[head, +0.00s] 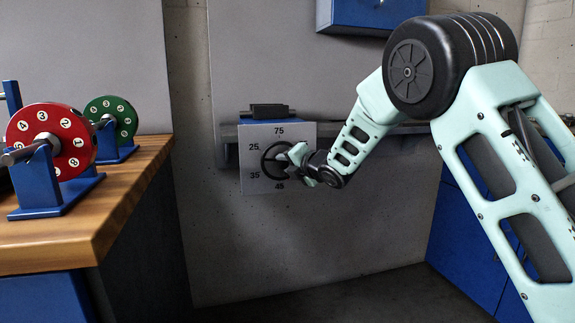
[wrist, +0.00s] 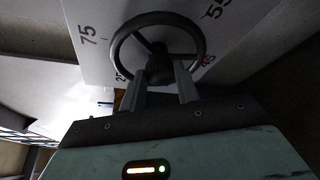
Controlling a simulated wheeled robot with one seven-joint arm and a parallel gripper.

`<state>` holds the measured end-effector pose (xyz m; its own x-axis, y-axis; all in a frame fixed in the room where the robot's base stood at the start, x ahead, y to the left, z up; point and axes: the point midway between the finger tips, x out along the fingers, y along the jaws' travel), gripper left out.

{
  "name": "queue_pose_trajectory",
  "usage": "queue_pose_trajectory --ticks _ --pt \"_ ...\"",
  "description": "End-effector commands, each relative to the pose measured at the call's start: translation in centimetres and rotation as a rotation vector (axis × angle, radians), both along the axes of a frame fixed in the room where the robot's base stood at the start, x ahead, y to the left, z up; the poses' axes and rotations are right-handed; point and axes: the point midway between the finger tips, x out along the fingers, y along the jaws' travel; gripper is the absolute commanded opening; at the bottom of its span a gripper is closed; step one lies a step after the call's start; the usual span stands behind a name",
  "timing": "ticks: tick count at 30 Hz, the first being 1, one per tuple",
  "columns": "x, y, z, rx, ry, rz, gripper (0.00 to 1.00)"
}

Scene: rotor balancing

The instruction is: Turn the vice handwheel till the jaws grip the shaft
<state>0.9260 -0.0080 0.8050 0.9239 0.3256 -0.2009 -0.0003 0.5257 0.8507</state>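In the wrist view the wheel's ring (wrist: 117,45) is seen close up, with spokes and a dark hub (wrist: 159,68). My two gripper fingers (wrist: 160,84) stand apart on either side of the hub; whether they touch it I cannot tell. A dark block (head: 269,111) lies on top of the panel's box. No gripped shaft shows clearly there.
A wooden bench (head: 130,185) at left carries a red rotor (head: 75,143) and a green rotor (head: 126,117) on blue stands. A grey shelf (head: 400,130) runs along the wall. A blue cabinet (head: 462,222) stands at right. The floor (head: 340,297) below the panel is clear.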

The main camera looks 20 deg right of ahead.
Motion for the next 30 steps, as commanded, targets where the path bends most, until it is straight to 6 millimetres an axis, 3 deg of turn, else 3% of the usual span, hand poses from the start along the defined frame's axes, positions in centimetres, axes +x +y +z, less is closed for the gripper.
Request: queue_pose_trajectory --ticks 1,2,14,30 --pt "0.0 0.0 0.0 0.0 0.0 0.0 0.15" --pt "0.0 0.0 0.0 0.0 0.0 0.0 0.09" --pt "0.0 -0.1 -0.3 0.054 0.0 -0.001 0.09" --pt "0.0 -0.3 -1.0 0.49 0.0 -0.001 0.09"
